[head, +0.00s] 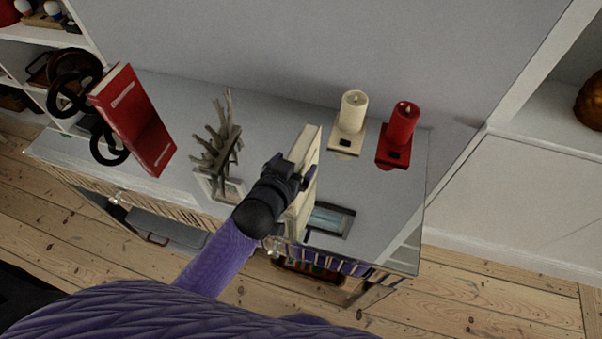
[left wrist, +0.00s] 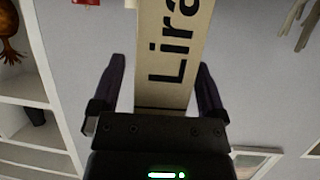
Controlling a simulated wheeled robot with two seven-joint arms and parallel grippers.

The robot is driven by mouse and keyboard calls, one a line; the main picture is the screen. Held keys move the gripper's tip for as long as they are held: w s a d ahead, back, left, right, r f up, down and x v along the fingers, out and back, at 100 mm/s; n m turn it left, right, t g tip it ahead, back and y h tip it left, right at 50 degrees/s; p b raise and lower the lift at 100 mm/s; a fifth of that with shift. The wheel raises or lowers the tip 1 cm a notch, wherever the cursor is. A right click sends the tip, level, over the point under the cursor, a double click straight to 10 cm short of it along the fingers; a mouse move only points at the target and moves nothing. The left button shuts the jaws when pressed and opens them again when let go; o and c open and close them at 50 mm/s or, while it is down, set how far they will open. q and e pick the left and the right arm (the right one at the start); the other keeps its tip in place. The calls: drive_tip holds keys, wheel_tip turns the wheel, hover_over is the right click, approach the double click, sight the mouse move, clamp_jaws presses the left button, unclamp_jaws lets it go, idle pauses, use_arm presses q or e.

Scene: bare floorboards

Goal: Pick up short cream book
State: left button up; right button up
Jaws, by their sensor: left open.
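The short cream book (head: 303,158) stands upright on the grey top of a low cabinet (head: 375,222). In the left wrist view its cream spine (left wrist: 172,55) shows dark letters reading "Lira". My left gripper (head: 291,174) is at the book, with its arm coming from below. In the left wrist view the left gripper (left wrist: 160,85) is open, one finger on each side of the spine, with a gap on both sides. Part of the book is hidden behind the gripper in the head view. My right gripper is not in view.
A cream candle (head: 353,112) and a red candle (head: 402,124) stand right of the book. A branch-like ornament (head: 218,140) is to its left, and a red book (head: 135,118) in a dark holder is farther left. A small frame (head: 330,220) lies near the front.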

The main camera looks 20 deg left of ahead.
use_arm(q)
drive_tip(key=shift+w+f, duration=0.1)
drive_tip(key=shift+w, duration=0.15)
drive_tip(key=shift+s, duration=0.1)
clamp_jaws()
idle(1.2)
